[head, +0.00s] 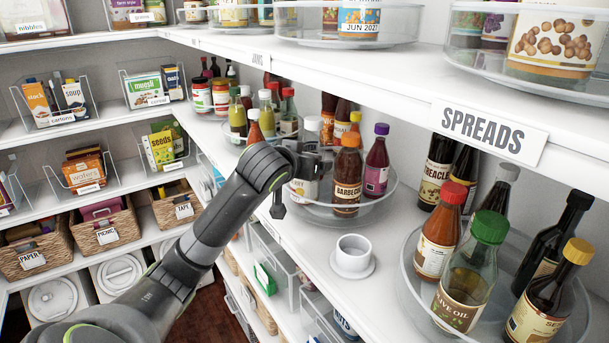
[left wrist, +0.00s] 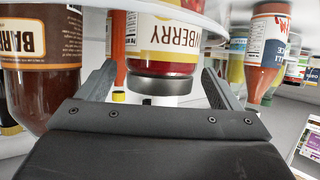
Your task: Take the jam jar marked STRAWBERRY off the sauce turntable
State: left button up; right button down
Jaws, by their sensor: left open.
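The jam jar (left wrist: 165,40) has a cream label with letters ending in BERRY, red contents and a dark lid; it appears upside down in the left wrist view. In the head view the pale-labelled jar (head: 303,190), partly hidden by my gripper, seems to be it, on the clear round turntable (head: 345,216). My left gripper (head: 300,180) is open at the jar. In the left wrist view its fingers (left wrist: 157,88) stand either side of the lid, with gaps showing. My right gripper is not in view.
A barbecue bottle (head: 347,180) stands close right of the jar, and a purple-capped bottle (head: 377,165) beyond it. More bottles stand close behind. A white cup on a saucer (head: 353,258) is in front. The upper shelf edge (head: 400,90) overhangs at right.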

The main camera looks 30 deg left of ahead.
pick_arm(q)
jog(key=shift+x, duration=0.9)
jog(key=shift+w+f, duration=0.1)
jog(key=shift+w, duration=0.15)
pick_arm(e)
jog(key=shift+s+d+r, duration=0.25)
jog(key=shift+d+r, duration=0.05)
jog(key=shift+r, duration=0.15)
pick_arm(q)
jog(key=shift+c, duration=0.5)
jog(key=shift+c, duration=1.1)
jog(key=c, duration=1.1)
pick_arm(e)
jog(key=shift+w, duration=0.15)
pick_arm(q)
jog(key=shift+c, duration=0.2)
